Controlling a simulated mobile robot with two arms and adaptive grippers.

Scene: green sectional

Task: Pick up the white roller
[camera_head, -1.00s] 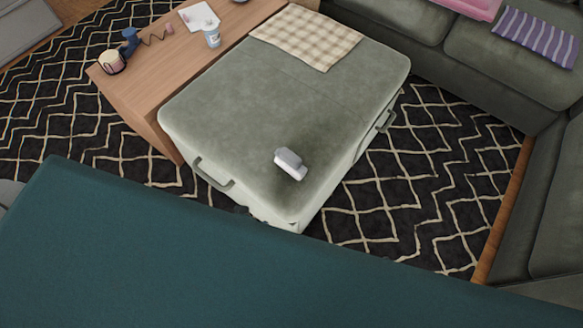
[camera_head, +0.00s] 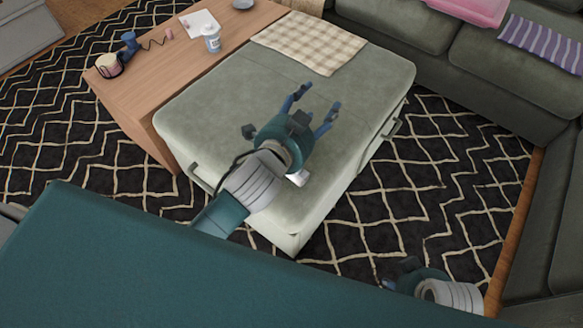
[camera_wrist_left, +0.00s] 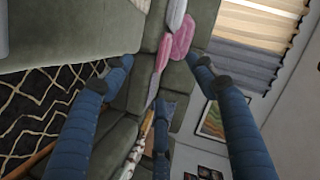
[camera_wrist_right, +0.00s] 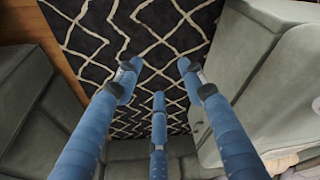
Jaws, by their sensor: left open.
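The white roller (camera_head: 298,178) lies on the grey-green ottoman (camera_head: 225,95). Only a small white end of it shows in the head view, as my left gripper and wrist cover the rest. My left gripper (camera_head: 314,106) is above the ottoman with its blue fingers spread, open and empty. In the left wrist view its fingers (camera_wrist_left: 162,68) point toward the sofa and wall, and the roller is not seen there. My right gripper (camera_head: 403,270) is low at the lower right, over the rug. In the right wrist view its fingers (camera_wrist_right: 160,72) are apart with nothing between them.
A checkered cloth (camera_head: 308,42) lies on the ottoman's far end. A sofa (camera_head: 500,75) lines the back and right. Patterned rug (camera_head: 440,170) lies open between.

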